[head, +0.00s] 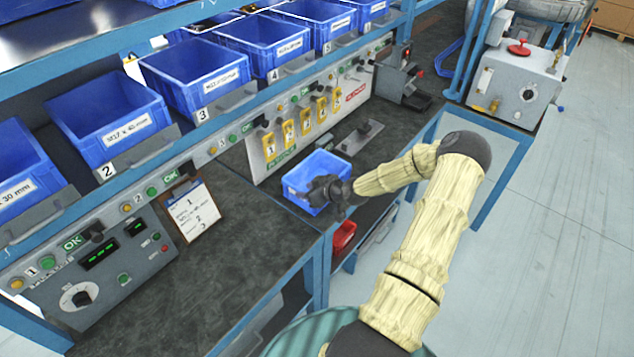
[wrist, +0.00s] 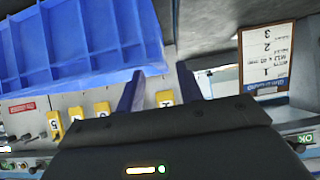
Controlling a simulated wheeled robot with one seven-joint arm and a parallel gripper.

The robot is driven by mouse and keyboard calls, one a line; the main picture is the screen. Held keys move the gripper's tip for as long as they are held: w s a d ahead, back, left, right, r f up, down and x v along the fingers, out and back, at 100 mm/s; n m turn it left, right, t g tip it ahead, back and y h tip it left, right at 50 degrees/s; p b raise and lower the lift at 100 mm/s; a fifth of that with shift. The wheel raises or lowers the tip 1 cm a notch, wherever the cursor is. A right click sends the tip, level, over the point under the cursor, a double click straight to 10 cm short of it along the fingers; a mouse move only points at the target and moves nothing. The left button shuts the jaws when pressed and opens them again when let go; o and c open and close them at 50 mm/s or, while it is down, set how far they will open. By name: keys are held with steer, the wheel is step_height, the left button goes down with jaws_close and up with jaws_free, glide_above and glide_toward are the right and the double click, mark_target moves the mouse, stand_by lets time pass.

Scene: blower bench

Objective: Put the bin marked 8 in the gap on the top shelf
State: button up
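A blue bin (head: 305,180) is at the front edge of the workbench, below the panel with yellow tags. No number on it is readable. My gripper (head: 328,190) is at the bin's near right side and hides part of it. In the wrist view the ribbed blue bin (wrist: 75,40) fills the upper left. My gripper's two fingers (wrist: 160,88) stand apart, with the bin's corner showing beyond them and panel visible between them. Whether they touch the bin I cannot tell. The upper shelf holds blue bins, with rail numbers 2, 3, 4 and 5 readable; no gap is clear here.
A clipboard card (head: 195,211) leans by the control box (head: 100,265) on the left; it also shows in the wrist view (wrist: 268,60). A red bin (head: 344,236) sits below the bench top. A grey machine (head: 516,85) stands at right. Floor at right is clear.

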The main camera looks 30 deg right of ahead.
mark_target(298, 189)
steer(key=p+x, duration=0.1)
steer(key=x, duration=0.4)
steer(key=shift+s+a, duration=0.1)
steer(key=shift+s, duration=0.05)
jaws_close()
